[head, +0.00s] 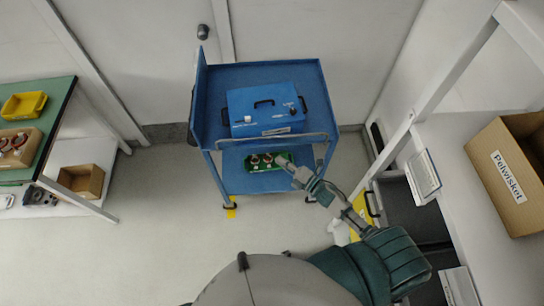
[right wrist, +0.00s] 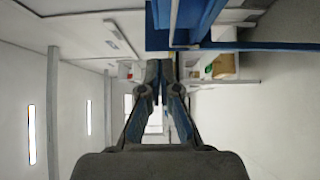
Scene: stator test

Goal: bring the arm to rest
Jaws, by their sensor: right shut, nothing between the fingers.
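My right arm (head: 350,215) reaches forward from the lower right in the head view. Its gripper (head: 281,161) is in front of the blue cart (head: 240,191), by the lower shelf. In the right wrist view the two fingers (right wrist: 160,72) are together with nothing between them, and a blue part of the cart (right wrist: 215,38) shows above and to the right. I cannot tell whether the gripper touches the cart. My left gripper is in neither view.
A blue box with a handle (head: 265,121) stands on the cart's top. A green-topped table (head: 57,100) is at left, a white bench (head: 455,165) with a cardboard box (head: 490,190) at right. Floor left of the cart is clear.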

